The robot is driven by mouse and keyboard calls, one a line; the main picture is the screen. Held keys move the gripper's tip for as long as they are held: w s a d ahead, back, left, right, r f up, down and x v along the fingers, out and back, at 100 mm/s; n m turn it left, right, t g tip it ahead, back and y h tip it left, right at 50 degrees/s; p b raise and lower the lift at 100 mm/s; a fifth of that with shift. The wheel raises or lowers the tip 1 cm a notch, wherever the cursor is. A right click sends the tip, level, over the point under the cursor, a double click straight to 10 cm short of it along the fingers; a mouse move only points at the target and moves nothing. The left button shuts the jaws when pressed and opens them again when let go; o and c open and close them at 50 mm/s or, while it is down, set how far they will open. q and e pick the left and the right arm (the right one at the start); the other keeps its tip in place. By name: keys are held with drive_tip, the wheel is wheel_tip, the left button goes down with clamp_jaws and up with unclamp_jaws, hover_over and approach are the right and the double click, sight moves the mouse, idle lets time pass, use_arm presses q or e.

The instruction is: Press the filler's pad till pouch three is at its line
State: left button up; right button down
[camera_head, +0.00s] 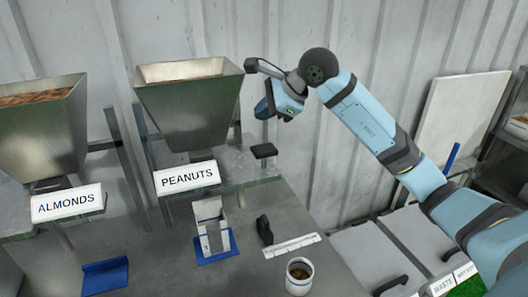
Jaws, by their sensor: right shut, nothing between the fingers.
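The peanut filler is a metal hopper (190,115) with a PEANUTS sign (187,178). A black pad (264,150) sticks out at its right side. A white open pouch (212,228) stands upright on a blue tray (217,247) below the hopper. A small mark on its front is too small to read surely, and its fill level cannot be told. My right gripper (264,109) is shut and empty, above the pad and apart from it, right of the hopper. My left gripper is not in view.
An almond hopper (42,125) with its sign (67,203) stands at left, with another blue tray (104,276) below. A black block (264,229), a white strip (291,246) and a cup with brown contents (299,275) are on the bench. Lidded waste bins (365,258) stand at right.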

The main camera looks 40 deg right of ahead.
sight(263, 149)
wheel_tip(263, 149, down, 5)
drive_tip(key=b, duration=0.3)
drive_tip(key=shift+f, duration=0.2)
drive_tip(key=shift+f+b, duration=0.35)
idle(1.4)
drive_tip(key=shift+f+b, duration=0.4)
drive_tip(key=shift+b, duration=0.1)
drive_tip(key=shift+f+b, duration=1.6)
drive_tip(key=shift+f, duration=0.1)
idle(1.2)
drive_tip(key=shift+r, duration=0.1)
drive_tip(key=shift+r+p, duration=1.1)
drive_tip(key=shift+r, duration=0.9)
